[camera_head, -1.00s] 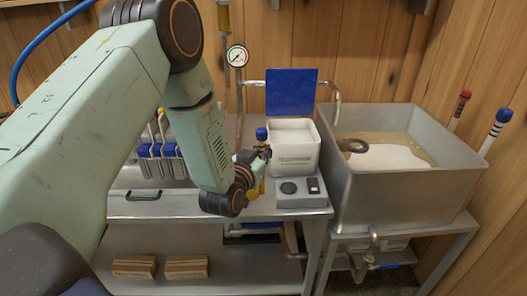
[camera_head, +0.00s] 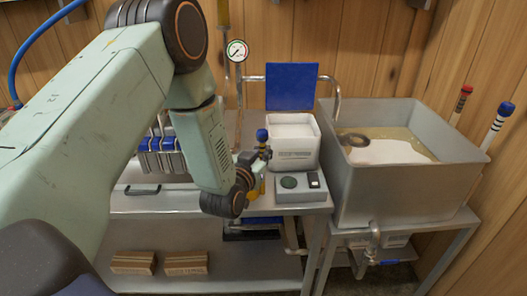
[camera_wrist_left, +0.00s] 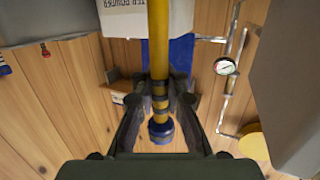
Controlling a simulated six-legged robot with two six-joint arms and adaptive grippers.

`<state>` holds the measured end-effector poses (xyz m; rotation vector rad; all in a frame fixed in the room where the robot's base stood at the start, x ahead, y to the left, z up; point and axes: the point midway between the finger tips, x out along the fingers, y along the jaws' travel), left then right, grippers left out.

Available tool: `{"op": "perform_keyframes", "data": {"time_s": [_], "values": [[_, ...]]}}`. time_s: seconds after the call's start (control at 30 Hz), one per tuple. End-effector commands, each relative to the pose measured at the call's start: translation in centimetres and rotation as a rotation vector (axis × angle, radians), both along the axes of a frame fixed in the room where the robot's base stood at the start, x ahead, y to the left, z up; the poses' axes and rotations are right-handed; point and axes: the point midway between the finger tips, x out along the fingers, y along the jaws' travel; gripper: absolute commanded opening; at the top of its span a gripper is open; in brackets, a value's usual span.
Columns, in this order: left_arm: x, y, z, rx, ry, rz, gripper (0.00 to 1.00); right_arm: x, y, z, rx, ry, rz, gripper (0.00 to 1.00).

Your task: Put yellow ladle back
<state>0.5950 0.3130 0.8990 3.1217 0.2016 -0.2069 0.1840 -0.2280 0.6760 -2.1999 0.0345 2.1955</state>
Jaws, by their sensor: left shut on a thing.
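My left gripper (camera_head: 256,158) is shut on the yellow ladle. The ladle's blue end knob (camera_head: 262,135) sticks up above the fingers, just left of the white bin. A bit of yellow shows below the fingers, and the lower part of the ladle is hidden behind my wrist. In the left wrist view the yellow handle (camera_wrist_left: 158,45) runs between the fingers (camera_wrist_left: 160,100), with the blue knob (camera_wrist_left: 161,131) just beyond them. The ladle's bowl cannot be made out. My right gripper is not in view.
The white bin (camera_head: 292,153) has its blue lid (camera_head: 291,87) raised. A grey control box (camera_head: 301,190) sits in front of it on the steel table (camera_head: 190,203). The metal tank (camera_head: 390,195) stands to the right. Blue-topped pieces (camera_head: 160,155) stand behind my arm.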

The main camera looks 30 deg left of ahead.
Motion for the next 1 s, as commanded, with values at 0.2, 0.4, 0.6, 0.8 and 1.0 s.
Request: {"op": "perform_keyframes", "data": {"time_s": [0.2, 0.4, 0.6, 0.8, 1.0], "values": [[0.04, 0.05, -0.22, 0.000, -0.001, 0.000, 0.00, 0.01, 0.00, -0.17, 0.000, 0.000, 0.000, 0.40], [0.04, 0.05, -0.20, 0.000, -0.002, 0.000, 0.22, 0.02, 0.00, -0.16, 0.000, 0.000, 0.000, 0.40], [0.04, 0.05, -0.22, 0.000, -0.001, 0.000, 0.39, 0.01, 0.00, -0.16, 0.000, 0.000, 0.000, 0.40], [0.03, 0.03, -0.23, 0.000, -0.001, 0.000, 0.39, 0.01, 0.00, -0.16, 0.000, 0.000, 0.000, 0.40], [0.01, 0.04, -0.25, 0.000, 0.000, 0.000, 0.55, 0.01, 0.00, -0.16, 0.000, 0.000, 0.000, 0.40]]}}
